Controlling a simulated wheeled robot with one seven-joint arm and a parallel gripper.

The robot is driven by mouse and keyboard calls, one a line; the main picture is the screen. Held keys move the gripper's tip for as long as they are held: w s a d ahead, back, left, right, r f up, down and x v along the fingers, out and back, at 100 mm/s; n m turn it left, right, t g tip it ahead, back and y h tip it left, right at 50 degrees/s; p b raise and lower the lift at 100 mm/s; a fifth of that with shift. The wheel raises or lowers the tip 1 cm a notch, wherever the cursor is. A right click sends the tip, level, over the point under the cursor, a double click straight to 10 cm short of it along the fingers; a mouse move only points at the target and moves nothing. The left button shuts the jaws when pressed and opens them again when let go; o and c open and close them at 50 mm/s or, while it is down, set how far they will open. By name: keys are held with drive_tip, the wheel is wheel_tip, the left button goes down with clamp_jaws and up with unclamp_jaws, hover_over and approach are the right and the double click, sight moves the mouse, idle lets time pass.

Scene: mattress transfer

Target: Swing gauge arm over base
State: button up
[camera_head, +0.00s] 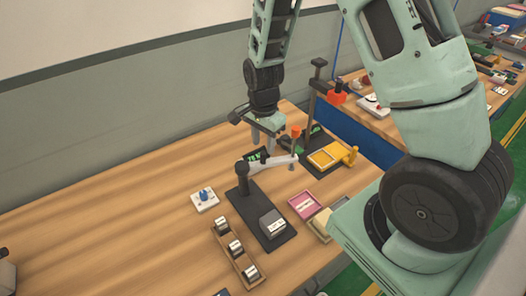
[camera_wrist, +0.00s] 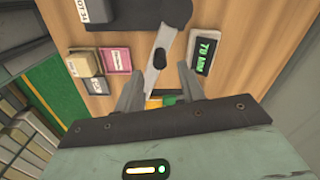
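The gauge arm (camera_head: 275,164) is a light grey bar. It reaches right from the dark post (camera_head: 243,170) at the back of the black base (camera_head: 257,208), out beyond the base's right side. My gripper (camera_head: 268,136) is above and behind the arm, pointing down. In the wrist view the fingers of my gripper (camera_wrist: 160,88) are spread, with the grey bar (camera_wrist: 158,70) running into the gap between them as seen from above. Nothing is visibly clamped. Contact cannot be told.
A grey block (camera_head: 272,223) sits on the base's front. A wooden rack of weights (camera_head: 236,255) stands in front. Pink (camera_head: 304,204) and tan trays (camera_head: 322,222) lie right. A yellow fixture (camera_head: 328,157) and tall dark stand (camera_head: 311,100) are behind right.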

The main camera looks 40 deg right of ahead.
sight(263, 152)
drive_tip(key=shift+f+p, duration=0.45)
drive_tip(key=shift+f, duration=2.2)
clamp_jaws()
